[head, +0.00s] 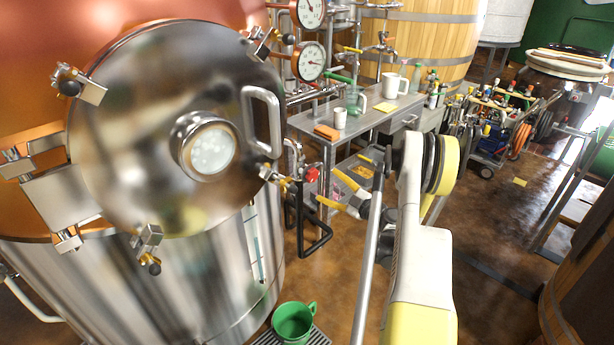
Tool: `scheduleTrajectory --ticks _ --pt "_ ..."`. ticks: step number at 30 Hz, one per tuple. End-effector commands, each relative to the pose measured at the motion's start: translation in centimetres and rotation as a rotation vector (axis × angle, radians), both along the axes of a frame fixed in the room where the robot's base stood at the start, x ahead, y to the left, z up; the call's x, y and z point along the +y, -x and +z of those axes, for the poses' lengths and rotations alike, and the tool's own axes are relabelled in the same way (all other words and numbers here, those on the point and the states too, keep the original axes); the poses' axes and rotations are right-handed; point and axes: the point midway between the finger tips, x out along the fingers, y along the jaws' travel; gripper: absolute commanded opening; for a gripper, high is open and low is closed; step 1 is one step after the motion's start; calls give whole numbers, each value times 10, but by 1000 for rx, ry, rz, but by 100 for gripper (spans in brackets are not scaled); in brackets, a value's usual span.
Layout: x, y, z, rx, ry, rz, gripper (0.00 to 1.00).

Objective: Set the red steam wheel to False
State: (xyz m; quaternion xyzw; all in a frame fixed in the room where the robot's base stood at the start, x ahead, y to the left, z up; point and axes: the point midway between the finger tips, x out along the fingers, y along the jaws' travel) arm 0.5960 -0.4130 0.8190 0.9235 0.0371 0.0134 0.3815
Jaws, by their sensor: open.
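A small red wheel (312,174), likely the steam wheel, sits on the pipework just right of the big steel tank's round door. It is small in the picture, and I cannot tell its exact turn. My gripper (327,185) is open, with its two yellow fingers pointing left toward the red wheel. The fingertips are close to the wheel in the picture, just to its lower right. Nothing shows between the fingers, and I cannot tell whether they touch the wheel.
The steel tank's round door (170,125) with clamps fills the left. A metal table (305,122) with mugs and bottles stands behind my gripper. Pressure gauges (309,61) hang above. Brown floor is open at right.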

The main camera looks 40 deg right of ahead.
Motion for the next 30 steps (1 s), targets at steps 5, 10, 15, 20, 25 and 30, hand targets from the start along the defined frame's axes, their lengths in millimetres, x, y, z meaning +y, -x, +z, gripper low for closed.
scheduleTrajectory --ticks 5,10,15,20,25,30 --pt "1 -11 -1 -3 4 0 74" --pt "3 -36 -1 -2 3 1 74" --pt "3 -51 0 -2 2 -1 74" --pt "4 -54 0 -1 2 -1 74" --pt "5 -63 -1 -2 2 0 74" --pt "6 -72 -1 -1 2 1 74"
